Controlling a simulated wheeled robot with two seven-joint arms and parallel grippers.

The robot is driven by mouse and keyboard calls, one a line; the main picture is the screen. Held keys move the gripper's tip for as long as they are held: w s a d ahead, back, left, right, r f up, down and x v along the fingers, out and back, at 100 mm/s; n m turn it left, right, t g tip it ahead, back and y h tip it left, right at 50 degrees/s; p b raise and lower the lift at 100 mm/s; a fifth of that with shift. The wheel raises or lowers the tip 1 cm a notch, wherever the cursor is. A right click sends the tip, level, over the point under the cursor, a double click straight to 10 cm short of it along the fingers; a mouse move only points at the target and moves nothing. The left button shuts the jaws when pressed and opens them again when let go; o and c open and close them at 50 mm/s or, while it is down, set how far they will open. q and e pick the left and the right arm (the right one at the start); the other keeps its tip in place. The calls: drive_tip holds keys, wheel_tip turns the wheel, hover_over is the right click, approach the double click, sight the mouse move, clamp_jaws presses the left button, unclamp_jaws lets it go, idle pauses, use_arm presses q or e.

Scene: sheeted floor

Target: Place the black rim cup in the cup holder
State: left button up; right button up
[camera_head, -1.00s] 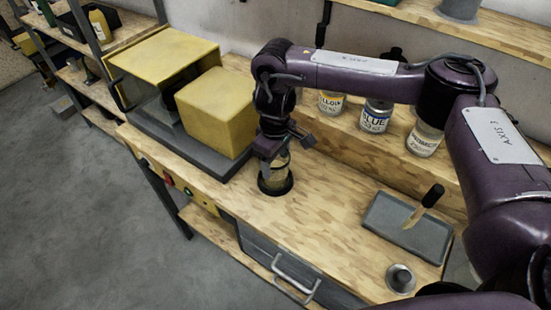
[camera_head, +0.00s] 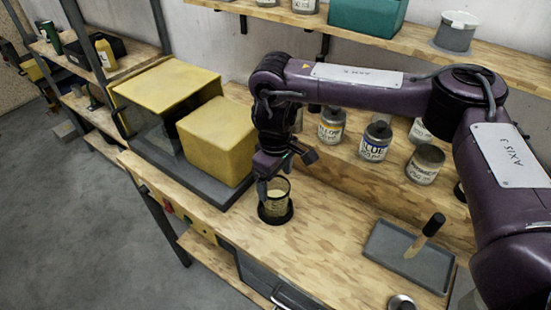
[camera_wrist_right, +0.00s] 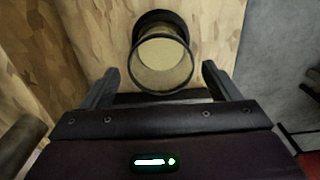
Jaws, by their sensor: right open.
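The black rim cup (camera_head: 276,193) is a clear cup with a dark rim and pale content. It stands upright in the round black cup holder (camera_head: 276,217) on the wooden bench. In the right wrist view the cup (camera_wrist_right: 162,62) shows from above, with the dark holder ring (camera_wrist_right: 159,18) beyond it. My right gripper (camera_head: 270,185) is just above and beside the cup. Its fingers (camera_wrist_right: 158,85) are apart, one on each side near the rim, and look clear of the cup. My left gripper is not in view.
A yellow block (camera_head: 217,138) sits on a grey base left of the cup. A grey tray (camera_head: 405,262) with a brush lies to the right. Several labelled jars (camera_head: 375,141) stand behind. Bare bench (camera_head: 330,222) lies between holder and tray.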

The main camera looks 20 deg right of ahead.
wheel_tip(320, 180, up, 8)
idle(0.7)
